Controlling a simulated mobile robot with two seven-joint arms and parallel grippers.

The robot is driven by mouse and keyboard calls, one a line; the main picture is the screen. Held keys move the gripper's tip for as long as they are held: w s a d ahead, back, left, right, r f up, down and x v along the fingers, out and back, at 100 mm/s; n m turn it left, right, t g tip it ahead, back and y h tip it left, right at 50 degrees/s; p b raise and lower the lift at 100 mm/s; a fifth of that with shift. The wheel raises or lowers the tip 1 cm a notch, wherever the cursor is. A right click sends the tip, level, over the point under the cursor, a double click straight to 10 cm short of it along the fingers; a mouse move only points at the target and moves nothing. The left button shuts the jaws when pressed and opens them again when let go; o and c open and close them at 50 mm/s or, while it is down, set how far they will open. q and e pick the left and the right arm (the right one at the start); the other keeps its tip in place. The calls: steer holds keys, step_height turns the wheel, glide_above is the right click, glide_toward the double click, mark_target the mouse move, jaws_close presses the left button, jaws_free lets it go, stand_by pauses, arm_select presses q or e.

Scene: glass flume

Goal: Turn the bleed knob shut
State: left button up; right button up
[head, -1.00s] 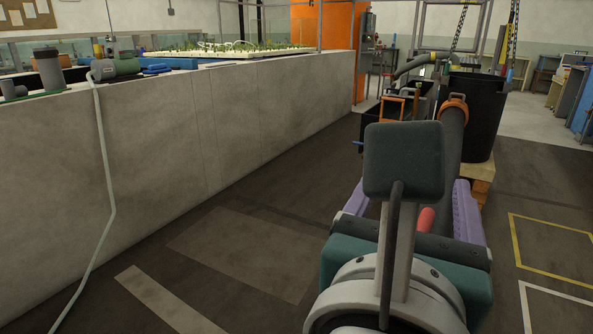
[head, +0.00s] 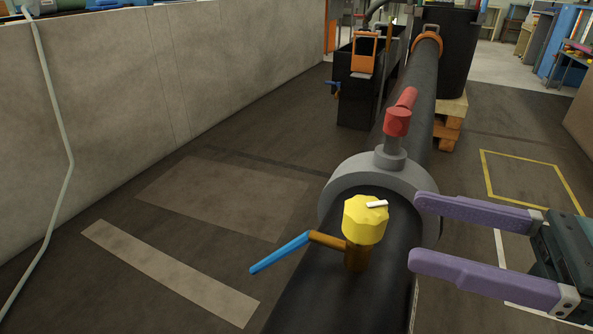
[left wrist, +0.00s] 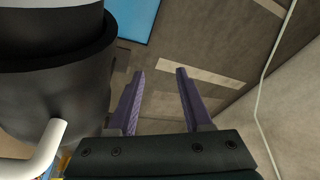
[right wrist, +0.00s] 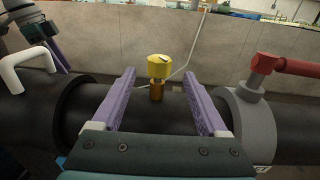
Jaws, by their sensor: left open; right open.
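The yellow bleed knob (head: 364,222) with a white mark on its top sits on a brass stem on the black pipe (head: 335,275). A brass spout with a blue tube (head: 281,253) points left from the stem. My right gripper (head: 413,231) is open and empty, just right of the knob, its purple fingers pointing at it. In the right wrist view the knob (right wrist: 159,67) shows between and beyond the open fingers, apart from them. My left gripper (left wrist: 159,71) is out of the head view; in the left wrist view it is open and empty near a black pipe.
A grey collar with a red-handled valve (head: 398,118) stands on the pipe just behind the knob. A pale wall (head: 180,80) runs along the left. A black bin (head: 445,55) on a wooden pallet stands at the back.

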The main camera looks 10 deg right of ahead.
mark_target(365, 218)
steer(key=x, duration=1)
steer(key=shift+r+p, duration=0.1)
steer(key=shift+p, duration=0.25)
steer(key=shift+d, duration=0.1)
jaws_close()
